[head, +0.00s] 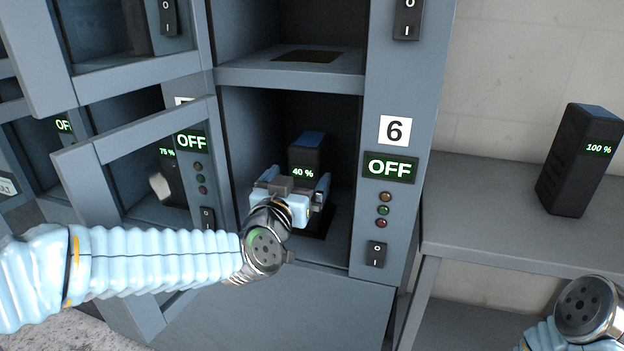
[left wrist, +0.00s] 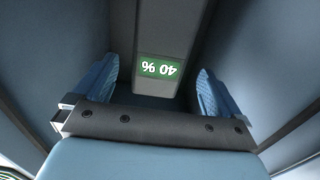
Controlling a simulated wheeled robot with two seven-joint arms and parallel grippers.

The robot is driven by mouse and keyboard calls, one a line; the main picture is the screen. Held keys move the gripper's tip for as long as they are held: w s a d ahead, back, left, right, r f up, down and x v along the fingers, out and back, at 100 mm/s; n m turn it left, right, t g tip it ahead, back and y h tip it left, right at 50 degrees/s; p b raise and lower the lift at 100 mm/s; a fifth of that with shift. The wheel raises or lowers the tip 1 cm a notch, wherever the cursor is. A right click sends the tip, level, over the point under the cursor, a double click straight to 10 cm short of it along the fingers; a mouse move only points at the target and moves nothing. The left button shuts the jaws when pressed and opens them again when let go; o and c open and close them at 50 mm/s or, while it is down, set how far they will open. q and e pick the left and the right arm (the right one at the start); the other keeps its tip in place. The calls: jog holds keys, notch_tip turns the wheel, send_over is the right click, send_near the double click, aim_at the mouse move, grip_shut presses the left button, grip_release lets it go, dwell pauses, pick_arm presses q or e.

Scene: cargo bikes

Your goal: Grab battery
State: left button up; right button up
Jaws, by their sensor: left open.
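A dark battery (head: 308,152) with a blue top and a "40 %" display stands upright in open compartment 6 of the grey cabinet. It also shows in the left wrist view (left wrist: 169,30), its display upside down between the fingers. My left gripper (head: 293,187) reaches into the compartment in front of this battery, its blue fingers open toward either side of it. I see no finger clearly touching the battery. A second battery (head: 580,160) reading "100 %" stands upright on the grey shelf at the right. Part of my right arm shows at the bottom right; its fingers are out of frame.
An "OFF" panel (head: 390,167), lights and a switch (head: 376,254) are right of compartment 6. An open door (head: 140,150) stands on its left. Another battery reading "75 %" (head: 170,175) shows behind it. The grey shelf (head: 480,210) has free room left of its battery.

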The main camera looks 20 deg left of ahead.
pick_arm(q)
jog(key=w+p, duration=0.1)
jog(key=w, duration=0.7)
jog(key=shift+w+d, duration=0.1)
jog(key=shift+d, duration=0.1)
grip_shut()
jog(key=shift+r, duration=0.3)
